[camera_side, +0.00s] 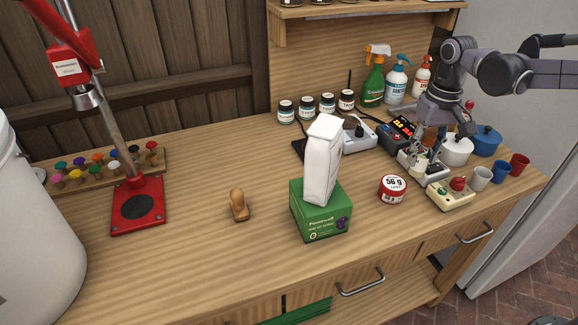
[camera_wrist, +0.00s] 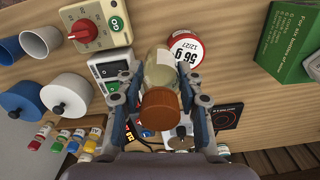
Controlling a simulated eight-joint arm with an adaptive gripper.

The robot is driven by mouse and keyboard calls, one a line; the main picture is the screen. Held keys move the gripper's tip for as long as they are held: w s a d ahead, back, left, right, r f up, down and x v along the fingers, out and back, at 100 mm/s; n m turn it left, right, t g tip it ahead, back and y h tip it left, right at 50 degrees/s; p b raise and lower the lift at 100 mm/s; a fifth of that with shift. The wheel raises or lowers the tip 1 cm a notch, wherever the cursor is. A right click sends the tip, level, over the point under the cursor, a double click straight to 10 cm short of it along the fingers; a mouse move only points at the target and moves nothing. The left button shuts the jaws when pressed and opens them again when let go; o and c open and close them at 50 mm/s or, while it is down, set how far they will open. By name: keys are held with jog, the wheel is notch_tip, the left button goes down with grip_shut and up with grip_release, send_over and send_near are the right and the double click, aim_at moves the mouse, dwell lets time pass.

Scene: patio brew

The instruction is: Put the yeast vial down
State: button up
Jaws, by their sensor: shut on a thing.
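The yeast vial (camera_wrist: 160,72) is a clear, pale-filled vial with an orange-brown cap (camera_wrist: 160,108). In the wrist view my gripper (camera_wrist: 160,88) is shut on it, with one finger on each side. In the side view the vial (camera_side: 418,168) shows small below my gripper (camera_side: 425,152), at the right part of the bench. It appears over or just in front of a grey-white device with a dark panel (camera_side: 434,174). I cannot tell whether the vial's base touches anything.
Close by are a red-lidded "56 g" tin (camera_side: 392,189), a cream timer box with a red knob (camera_side: 450,192), lidded pots (camera_side: 457,150) and cups (camera_side: 480,178). A green box (camera_side: 320,222) bears a white bag (camera_side: 322,160).

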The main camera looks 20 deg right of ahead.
jog(key=shift+w+r+m, duration=0.5)
jog(key=shift+w+r, duration=0.05)
jog(key=shift+r, duration=0.05)
jog(key=s+f+n, duration=0.3)
jog(key=w+a+r+m, duration=0.1)
jog(key=w+r+m, duration=0.2)
jog(key=w+r, duration=0.15)
jog(key=n, duration=0.3)
send_over(293, 177)
jog(key=shift+f, duration=5.05)
jog(key=shift+f, duration=0.1)
jog(key=o, duration=1.2)
jog(key=shift+c, duration=0.2)
